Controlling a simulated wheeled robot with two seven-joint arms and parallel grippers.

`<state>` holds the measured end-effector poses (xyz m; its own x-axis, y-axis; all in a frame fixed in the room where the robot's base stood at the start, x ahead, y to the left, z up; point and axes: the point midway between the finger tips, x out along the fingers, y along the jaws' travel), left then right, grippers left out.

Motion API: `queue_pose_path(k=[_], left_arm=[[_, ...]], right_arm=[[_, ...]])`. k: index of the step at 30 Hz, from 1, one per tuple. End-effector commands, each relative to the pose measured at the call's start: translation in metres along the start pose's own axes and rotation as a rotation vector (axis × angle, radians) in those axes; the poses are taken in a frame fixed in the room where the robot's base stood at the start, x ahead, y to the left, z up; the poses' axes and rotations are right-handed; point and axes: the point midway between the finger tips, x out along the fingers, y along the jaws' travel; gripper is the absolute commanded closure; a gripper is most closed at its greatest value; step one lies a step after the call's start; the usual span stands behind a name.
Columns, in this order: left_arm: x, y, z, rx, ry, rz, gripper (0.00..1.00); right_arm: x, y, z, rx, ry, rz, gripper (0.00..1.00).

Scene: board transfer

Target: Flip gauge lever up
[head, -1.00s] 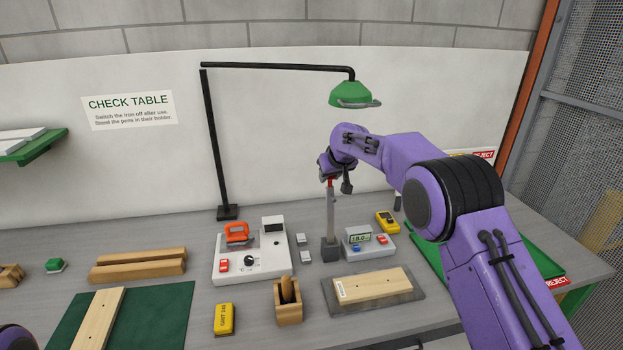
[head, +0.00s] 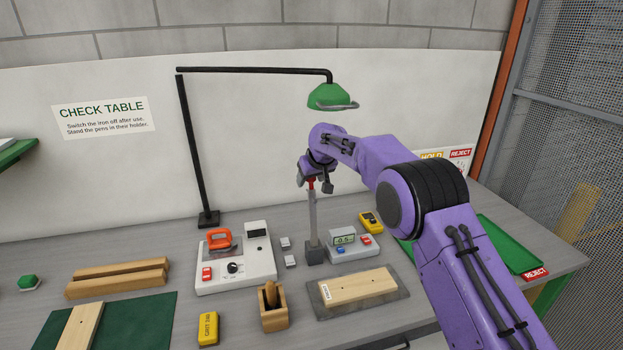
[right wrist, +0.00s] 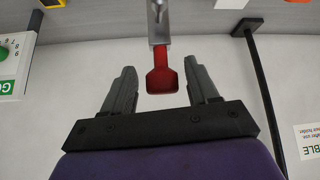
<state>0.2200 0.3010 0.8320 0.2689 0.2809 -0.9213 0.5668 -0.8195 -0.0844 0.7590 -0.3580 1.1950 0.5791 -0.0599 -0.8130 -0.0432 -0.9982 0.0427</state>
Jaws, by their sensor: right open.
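The gauge is a grey upright post (head: 313,220) on a dark block, with a red-tipped lever (head: 311,181) standing up at its top. A small grey box with a green readout (head: 343,239) stands beside the post; its digits look like 0.0. My right gripper (head: 316,184) is at the top of the post, seen from behind and partly hidden by its own wrist. In the right wrist view, the red paddle tip (right wrist: 161,81) lies between the spread fingers of the right gripper (right wrist: 160,70), with gaps on both sides. My left gripper is not in view.
A green lamp (head: 330,96) hangs above my right wrist. A wooden board (head: 358,287) lies on a grey plate in front of the gauge. A green tray (head: 500,240) lies right.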

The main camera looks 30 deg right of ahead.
Motion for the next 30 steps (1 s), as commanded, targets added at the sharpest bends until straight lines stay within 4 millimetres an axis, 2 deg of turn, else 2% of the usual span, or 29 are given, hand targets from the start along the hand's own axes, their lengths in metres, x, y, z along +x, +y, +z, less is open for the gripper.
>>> queue_pose_path(k=[5,9,15,19,30], left_arm=[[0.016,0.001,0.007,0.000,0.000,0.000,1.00],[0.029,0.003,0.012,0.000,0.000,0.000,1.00],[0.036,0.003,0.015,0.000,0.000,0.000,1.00],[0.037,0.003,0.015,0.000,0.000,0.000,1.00],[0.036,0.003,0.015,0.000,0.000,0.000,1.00]], right_arm=[[-0.024,0.000,0.001,0.001,0.005,-0.001,0.41],[-0.059,0.000,0.001,0.000,0.004,-0.001,0.41],[-0.093,0.001,0.000,0.000,-0.001,0.000,0.41],[-0.100,0.001,0.000,0.001,-0.004,0.000,0.41],[-0.100,0.001,-0.001,0.000,-0.003,0.000,0.41]])
